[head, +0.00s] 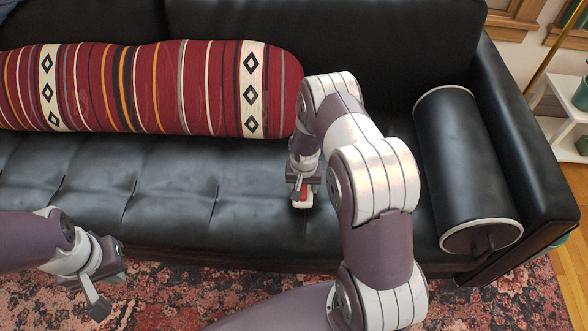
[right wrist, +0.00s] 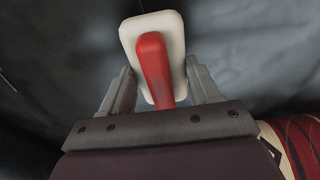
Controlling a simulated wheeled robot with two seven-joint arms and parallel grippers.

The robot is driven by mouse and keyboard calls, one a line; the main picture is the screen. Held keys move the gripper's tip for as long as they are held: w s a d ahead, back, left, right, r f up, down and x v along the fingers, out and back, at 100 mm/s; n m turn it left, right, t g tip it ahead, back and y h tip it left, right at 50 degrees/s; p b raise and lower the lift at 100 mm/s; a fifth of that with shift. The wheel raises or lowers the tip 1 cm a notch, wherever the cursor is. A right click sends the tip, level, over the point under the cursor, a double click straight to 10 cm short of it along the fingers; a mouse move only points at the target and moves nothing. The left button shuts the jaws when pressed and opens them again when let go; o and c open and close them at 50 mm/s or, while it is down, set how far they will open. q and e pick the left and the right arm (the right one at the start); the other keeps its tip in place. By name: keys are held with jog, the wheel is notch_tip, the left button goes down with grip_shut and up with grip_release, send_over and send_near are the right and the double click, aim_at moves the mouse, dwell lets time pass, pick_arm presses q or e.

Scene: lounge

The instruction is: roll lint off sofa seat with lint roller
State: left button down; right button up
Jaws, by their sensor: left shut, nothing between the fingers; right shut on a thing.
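The black sofa seat (head: 180,185) runs across the head view, with tufted cushions. My right gripper (head: 303,190) is over the middle-right part of the seat, shut on the lint roller. The roller (head: 301,203) shows only as a small white and red piece below the fingers. In the right wrist view the lint roller (right wrist: 152,58) has a red handle and a white head, between the two grey fingers (right wrist: 162,90). I cannot tell whether its head touches the seat. No lint can be made out. My left gripper (head: 96,293) is shut and empty, in front of the sofa over the rug.
A long red striped bolster (head: 150,88) lies along the backrest at the left. A black cylindrical bolster (head: 462,160) lies by the right armrest (head: 530,130). A patterned rug (head: 180,300) covers the floor in front. The seat left of my right gripper is clear.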

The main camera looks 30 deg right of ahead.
notch_tip(320, 180, up, 4)
jog(key=shift+a+f+p, duration=0.1)
jog(key=shift+f+p, duration=0.15)
jog(key=shift+p, duration=0.9)
jog(key=shift+r+p, duration=1.9)
jog(key=shift+r, duration=0.45)
